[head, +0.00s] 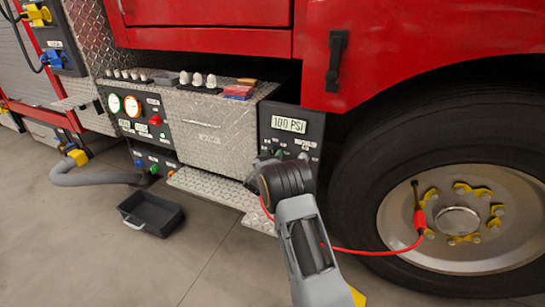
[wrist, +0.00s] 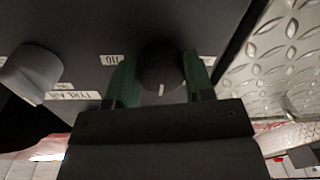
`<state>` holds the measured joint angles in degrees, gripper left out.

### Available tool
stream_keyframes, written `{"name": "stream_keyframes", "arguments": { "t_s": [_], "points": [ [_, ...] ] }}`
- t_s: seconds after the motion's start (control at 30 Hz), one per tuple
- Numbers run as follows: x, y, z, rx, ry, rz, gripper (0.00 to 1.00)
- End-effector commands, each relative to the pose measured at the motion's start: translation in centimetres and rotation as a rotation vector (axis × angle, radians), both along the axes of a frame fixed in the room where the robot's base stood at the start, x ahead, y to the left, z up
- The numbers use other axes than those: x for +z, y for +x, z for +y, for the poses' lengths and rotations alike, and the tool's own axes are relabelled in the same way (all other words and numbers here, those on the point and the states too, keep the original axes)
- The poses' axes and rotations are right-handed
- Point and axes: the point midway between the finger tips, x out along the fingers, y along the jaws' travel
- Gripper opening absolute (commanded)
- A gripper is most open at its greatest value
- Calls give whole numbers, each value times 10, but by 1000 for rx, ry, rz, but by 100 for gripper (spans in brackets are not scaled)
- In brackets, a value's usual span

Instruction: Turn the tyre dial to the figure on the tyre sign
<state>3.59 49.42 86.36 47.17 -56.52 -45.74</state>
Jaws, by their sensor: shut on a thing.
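The tyre sign (head: 290,125) reads "100 PSI" on a dark panel beside the front wheel. The tyre dial (wrist: 160,68) is a round dark knob with a short white pointer mark, which points toward the bottom of the wrist picture. My gripper (wrist: 160,85) is shut on the dial, with one green finger on each side of it. A figure label that looks like "110" (wrist: 111,60), upside down, is left of the dial. Another label to the right is partly hidden by the finger. In the head view my wrist hides the dial and the fingers.
A "TYRE AIR" label (wrist: 75,95) and a pale grey knob-like part (wrist: 30,72) are left of the fingers. A red hose (head: 375,252) runs to the wheel (head: 457,220). A diamond-plate step (head: 215,187) juts out. A black tray (head: 151,213) lies on the floor.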

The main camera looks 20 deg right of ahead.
Motion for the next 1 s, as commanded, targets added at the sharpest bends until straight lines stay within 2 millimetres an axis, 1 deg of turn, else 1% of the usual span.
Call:
{"name": "stream_keyframes", "arguments": {
  "t_s": [0.17,0.37,1.0],
  "points": [
    [-1,0,0,0,12,-12,24],
    [-4,0,1,0,76,-76,24],
    [-4,2,3,2,430,-432,24]
  ]
}}
